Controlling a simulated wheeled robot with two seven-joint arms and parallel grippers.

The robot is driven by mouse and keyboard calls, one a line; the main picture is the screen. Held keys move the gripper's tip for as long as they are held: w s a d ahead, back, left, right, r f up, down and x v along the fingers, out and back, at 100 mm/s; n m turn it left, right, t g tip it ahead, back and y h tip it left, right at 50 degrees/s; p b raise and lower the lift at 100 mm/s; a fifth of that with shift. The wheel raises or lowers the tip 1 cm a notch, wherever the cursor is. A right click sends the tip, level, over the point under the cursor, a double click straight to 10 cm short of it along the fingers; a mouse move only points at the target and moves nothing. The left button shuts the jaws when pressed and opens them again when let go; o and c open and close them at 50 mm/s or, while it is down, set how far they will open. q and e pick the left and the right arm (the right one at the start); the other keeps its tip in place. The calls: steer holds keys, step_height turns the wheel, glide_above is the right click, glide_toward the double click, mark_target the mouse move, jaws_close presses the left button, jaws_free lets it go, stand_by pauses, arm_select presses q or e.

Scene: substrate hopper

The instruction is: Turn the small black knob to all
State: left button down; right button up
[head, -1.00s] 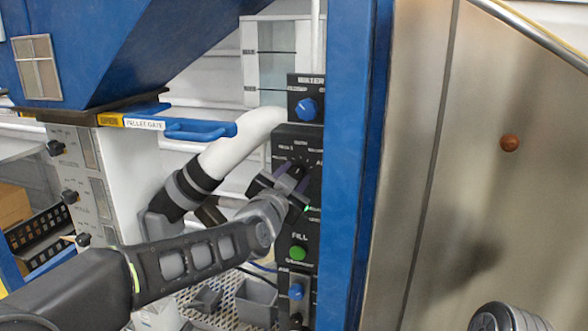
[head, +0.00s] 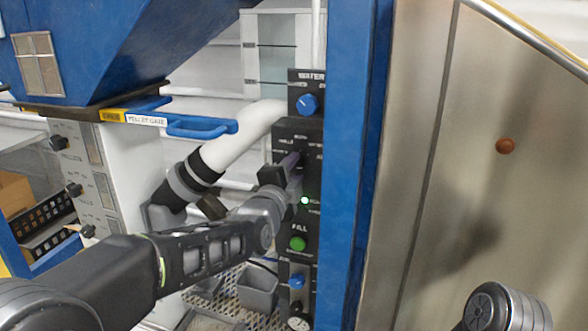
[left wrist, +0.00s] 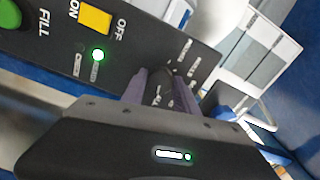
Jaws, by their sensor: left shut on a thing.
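The black control panel (head: 313,172) stands upright on the left side of a blue post, with small white labels around its selector. My left gripper (head: 290,163) is at the selector and shut on the small black knob, which its fingers and body hide in the head view. In the left wrist view the purplish fingers of the left gripper (left wrist: 160,84) reach to the panel face among the white labels. The knob's pointer is hidden, so I cannot tell which label it faces. My right gripper is not in view.
A blue knob (head: 307,104) sits above the selector. A lit green lamp (head: 305,200) and a green FILL button (head: 298,244) are below it. A white pipe (head: 235,137) runs behind my left arm. The blue post (head: 346,180) stands close on the right.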

arm_select(q)
steer(key=shift+m, duration=0.4)
steer(key=c, duration=0.9)
jaws_free()
steer(key=shift+c, duration=0.2)
steer(key=b+v, duration=0.1)
steer(key=v, duration=0.6)
steer(key=shift+s, duration=0.35)
steer(key=shift+a, duration=0.1)
